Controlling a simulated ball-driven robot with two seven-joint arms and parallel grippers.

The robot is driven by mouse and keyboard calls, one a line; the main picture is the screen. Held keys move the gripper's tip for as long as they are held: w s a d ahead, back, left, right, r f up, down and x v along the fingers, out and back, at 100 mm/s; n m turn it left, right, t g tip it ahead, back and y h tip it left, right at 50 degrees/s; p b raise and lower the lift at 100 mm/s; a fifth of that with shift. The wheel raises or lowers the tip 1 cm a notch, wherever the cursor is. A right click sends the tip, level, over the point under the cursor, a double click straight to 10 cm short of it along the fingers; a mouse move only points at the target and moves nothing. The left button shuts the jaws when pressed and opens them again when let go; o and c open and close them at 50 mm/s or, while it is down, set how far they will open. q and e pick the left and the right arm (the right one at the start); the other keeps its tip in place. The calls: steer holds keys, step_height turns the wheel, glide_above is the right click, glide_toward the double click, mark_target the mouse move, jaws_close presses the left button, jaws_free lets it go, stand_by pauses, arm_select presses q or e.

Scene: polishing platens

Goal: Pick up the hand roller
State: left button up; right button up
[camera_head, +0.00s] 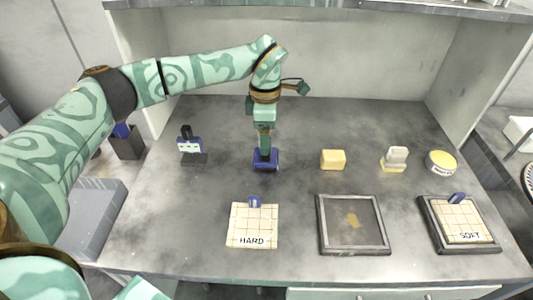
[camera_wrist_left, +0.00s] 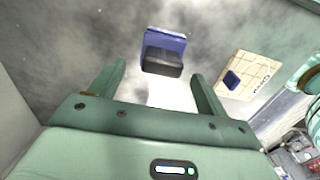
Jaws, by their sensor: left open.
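The hand roller (camera_head: 266,160), a blue body with a dark grip, rests on the grey worktop left of centre. My left gripper (camera_head: 265,142) points down right above it and partly hides it in the head view. In the left wrist view the hand roller (camera_wrist_left: 163,50) shows its blue body and black block just beyond and between the fingertips. The left gripper (camera_wrist_left: 158,74) is open, with its two fingers apart and nothing held between them. Whether a finger touches the roller cannot be told. My right gripper is not in view.
A blue-and-white device (camera_head: 190,147) stands left of the roller. A yellow block (camera_head: 333,159), a white-handled brush (camera_head: 395,159) and a round tin (camera_head: 441,162) stand to the right. In front lie a HARD tile (camera_head: 252,228), a dark tray (camera_head: 322,222) and a SOFT tile (camera_head: 465,222).

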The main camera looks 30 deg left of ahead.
arm_select(q)
step_height(320, 180, down, 4)
steer(key=shift+d+r+b, duration=0.1)
steer(key=shift+b, duration=0.3)
steer(key=shift+s, duration=0.1)
steer(key=c, duration=1.3)
steer(key=shift+r, duration=0.1)
steer(key=shift+r, duration=0.45)
step_height(320, 180, up, 3)
steer(key=shift+p, duration=0.8)
steer(key=s+d+r+p, duration=0.2)
steer(key=s+d+r, duration=0.7)
steer(key=d, duration=0.1)
steer(key=shift+d+p, duration=0.35)
steer(key=shift+p, duration=0.05)
